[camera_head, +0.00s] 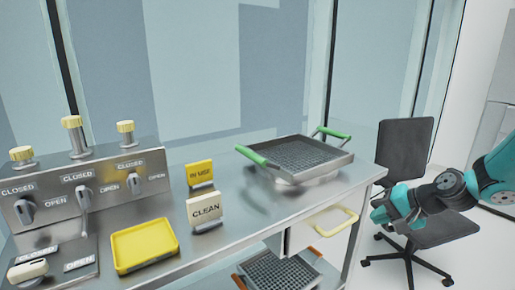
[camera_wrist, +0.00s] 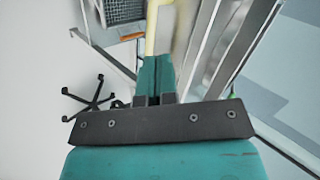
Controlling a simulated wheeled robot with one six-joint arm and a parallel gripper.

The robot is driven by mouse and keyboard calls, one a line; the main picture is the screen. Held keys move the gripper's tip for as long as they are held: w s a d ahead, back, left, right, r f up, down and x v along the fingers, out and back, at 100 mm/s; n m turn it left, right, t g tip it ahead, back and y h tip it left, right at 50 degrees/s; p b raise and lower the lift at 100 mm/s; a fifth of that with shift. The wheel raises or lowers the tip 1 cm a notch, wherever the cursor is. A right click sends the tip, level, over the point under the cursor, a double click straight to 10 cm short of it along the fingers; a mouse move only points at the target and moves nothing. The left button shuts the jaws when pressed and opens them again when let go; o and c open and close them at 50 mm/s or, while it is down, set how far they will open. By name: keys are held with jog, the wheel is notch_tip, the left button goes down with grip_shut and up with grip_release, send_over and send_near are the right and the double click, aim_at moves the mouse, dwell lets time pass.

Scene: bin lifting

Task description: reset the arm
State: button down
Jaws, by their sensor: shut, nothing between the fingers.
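My arm reaches in from the right in the head view. My gripper (camera_head: 382,212) is in front of the office chair and right of the steel counter, apart from the counter. In the wrist view its teal fingers (camera_wrist: 157,68) are together with nothing visible between them. A metal mesh bin (camera_head: 298,156) with two green handles sits on the right part of the counter, away from my gripper.
The steel counter (camera_head: 235,231) holds a yellow tray (camera_head: 146,246), a CLEAN sign (camera_head: 204,208) and an IN USE sign (camera_head: 200,173). Valves stand at left. A second mesh bin (camera_head: 280,271) is below. The dark chair (camera_head: 404,150) stands behind my arm.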

jog(key=s+a+r+n+g, duration=0.3)
jog(key=s+a+r+n, duration=0.2)
jog(key=s+a+r, duration=0.45)
jog(key=s+a+r+n+g+h+p, duration=0.1)
jog(key=s+a+n, duration=0.3)
jog(key=s, duration=0.6)
jog(key=s+a+r+n+g+h+p, duration=0.1)
jog(key=s+a+r+n, duration=0.3)
jog(key=s, duration=0.6)
jog(key=shift+s+n+g+h, duration=0.3)
jog(key=shift+n+g, duration=0.3)
jog(key=shift+g, duration=0.2)
jog(key=shift+a+r, duration=0.1)
jog(key=shift+r, duration=0.05)
